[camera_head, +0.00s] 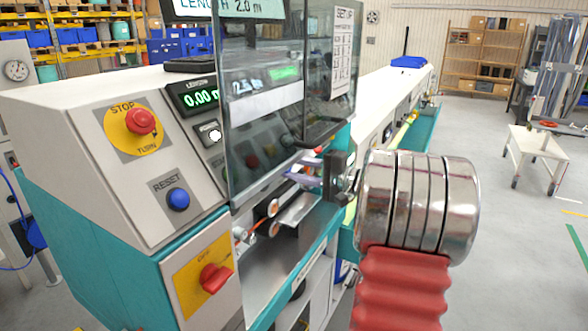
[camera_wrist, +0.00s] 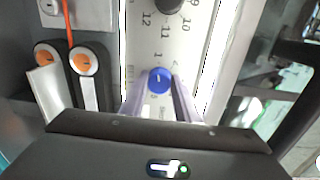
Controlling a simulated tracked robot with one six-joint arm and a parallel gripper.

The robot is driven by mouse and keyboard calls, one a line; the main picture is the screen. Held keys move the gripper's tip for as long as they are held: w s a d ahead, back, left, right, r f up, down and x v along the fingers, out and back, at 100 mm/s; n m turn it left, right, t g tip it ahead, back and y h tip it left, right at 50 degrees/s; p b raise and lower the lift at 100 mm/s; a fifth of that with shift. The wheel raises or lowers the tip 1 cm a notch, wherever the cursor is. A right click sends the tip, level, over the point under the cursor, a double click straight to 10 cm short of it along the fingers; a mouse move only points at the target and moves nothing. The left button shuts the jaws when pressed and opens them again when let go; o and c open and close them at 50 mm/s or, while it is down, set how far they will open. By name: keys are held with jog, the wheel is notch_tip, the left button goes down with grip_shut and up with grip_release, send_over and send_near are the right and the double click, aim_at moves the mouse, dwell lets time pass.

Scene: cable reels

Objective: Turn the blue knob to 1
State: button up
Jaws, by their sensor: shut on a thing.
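The blue knob (camera_wrist: 159,80) sits on a pale panel in the middle of the wrist view. A figure 1 is printed on the panel just above it. A small light mark shows on the knob's face, but its exact direction is too small to tell. My gripper (camera_wrist: 159,92) is shut on the knob, with one pale finger on each side of it. In the head view my gripper (camera_head: 300,178) reaches in at the machine's front, below the clear guard. The knob cannot be made out there.
A black knob (camera_wrist: 170,4) with figures around it lies above the blue one. Two orange-centred rollers (camera_wrist: 84,62) stand at left in the wrist view. The clear guard (camera_head: 262,110) hangs close above my gripper. The blue RESET button (camera_head: 178,199) and red switch (camera_head: 215,278) are at left.

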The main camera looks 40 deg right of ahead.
jog(key=shift+a+f, duration=0.15)
jog(key=shift+f, duration=0.05)
jog(key=o, duration=1)
jog(key=shift+r, duration=0.1)
jog(key=shift+o, duration=0.2)
jog(key=v, duration=1.3)
jog(key=shift+s+d, duration=0.2)
jog(key=shift+s, duration=0.15)
